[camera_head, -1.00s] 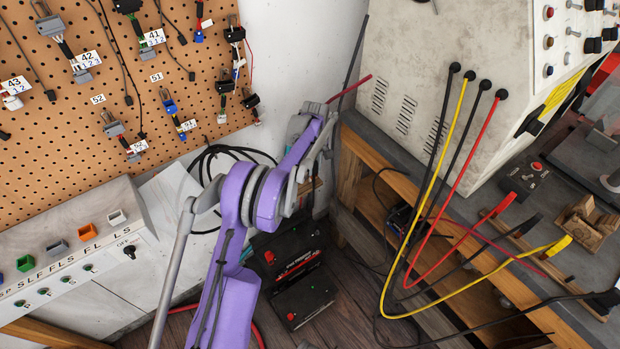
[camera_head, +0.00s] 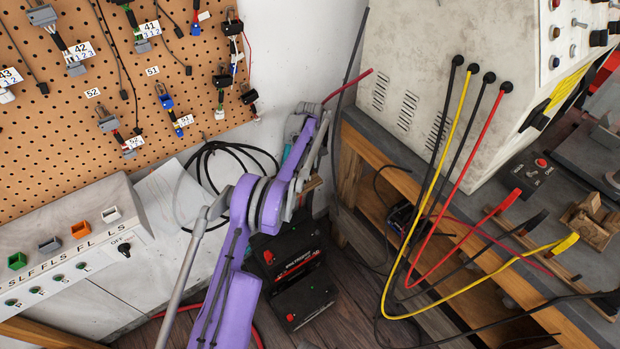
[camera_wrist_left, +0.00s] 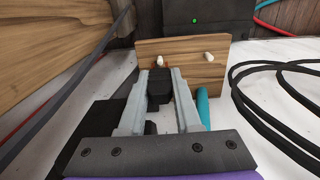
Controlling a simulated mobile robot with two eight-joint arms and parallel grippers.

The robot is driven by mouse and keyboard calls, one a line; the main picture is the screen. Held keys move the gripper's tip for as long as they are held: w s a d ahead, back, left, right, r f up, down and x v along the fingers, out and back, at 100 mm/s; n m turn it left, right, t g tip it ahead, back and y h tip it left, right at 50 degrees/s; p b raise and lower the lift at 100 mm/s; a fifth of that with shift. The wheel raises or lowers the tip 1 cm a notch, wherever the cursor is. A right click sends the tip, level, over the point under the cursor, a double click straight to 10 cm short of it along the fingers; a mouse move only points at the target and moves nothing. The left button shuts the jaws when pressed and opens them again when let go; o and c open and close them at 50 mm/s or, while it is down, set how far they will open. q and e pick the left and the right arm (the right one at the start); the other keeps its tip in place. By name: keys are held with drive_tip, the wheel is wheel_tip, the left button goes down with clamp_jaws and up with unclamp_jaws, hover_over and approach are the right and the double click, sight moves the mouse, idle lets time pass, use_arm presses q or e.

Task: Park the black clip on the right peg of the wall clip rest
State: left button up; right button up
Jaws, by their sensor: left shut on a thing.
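My left gripper (camera_wrist_left: 160,82) is shut on a black clip (camera_wrist_left: 159,98), held between its two grey fingers in the left wrist view. Ahead is the wall clip rest, a wooden board (camera_wrist_left: 183,69) with two pale pegs. The left peg (camera_wrist_left: 161,61) appears just beyond the clip's tip. The right peg (camera_wrist_left: 208,57) stands to the right and looks bare. Whether the clip touches the board or left peg cannot be told. In the head view my purple left arm reaches toward the wall corner, and its links hide the fingers and clip. My right gripper is not in view.
A teal object (camera_wrist_left: 203,106) lies beside the right finger. Black cable loops (camera_wrist_left: 262,110) lie to the right. Black batteries (camera_head: 300,300) stand on the floor below my arm. The wooden bench (camera_head: 352,160) and large grey tester (camera_head: 430,70) stand right of the arm.

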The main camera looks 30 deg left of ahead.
use_arm(q)
drive_tip(key=shift+f+b, duration=0.8)
drive_tip(key=shift+f, duration=0.45)
drive_tip(key=o, duration=1)
drive_tip(key=shift+r, duration=0.1)
wheel_tip(320, 180, up, 9)
drive_tip(key=p, duration=0.4)
drive_tip(key=shift+f, duration=0.2)
